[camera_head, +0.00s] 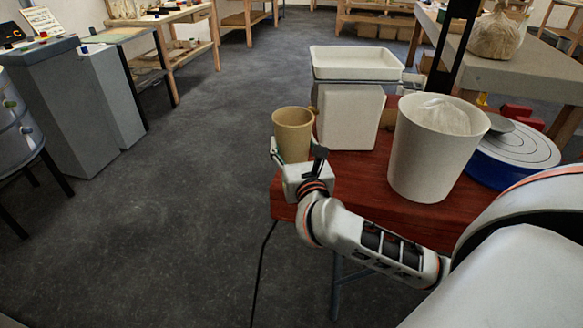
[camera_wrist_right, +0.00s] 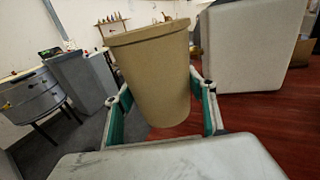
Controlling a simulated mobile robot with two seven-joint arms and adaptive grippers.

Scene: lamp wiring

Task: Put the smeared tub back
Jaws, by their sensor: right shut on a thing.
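A tan tub (camera_head: 293,135) is held upright in my right gripper (camera_head: 298,158) at the left corner of the red table. In the right wrist view the tub (camera_wrist_right: 153,75) stands between the two green-padded fingers of my right gripper (camera_wrist_right: 163,112), which are shut around it. I cannot make out a smear on its visible side. The tub's inside is mostly hidden, and I cannot tell whether its base touches the table. My left gripper is not in view.
Open floor (camera_head: 180,190) lies to the left.

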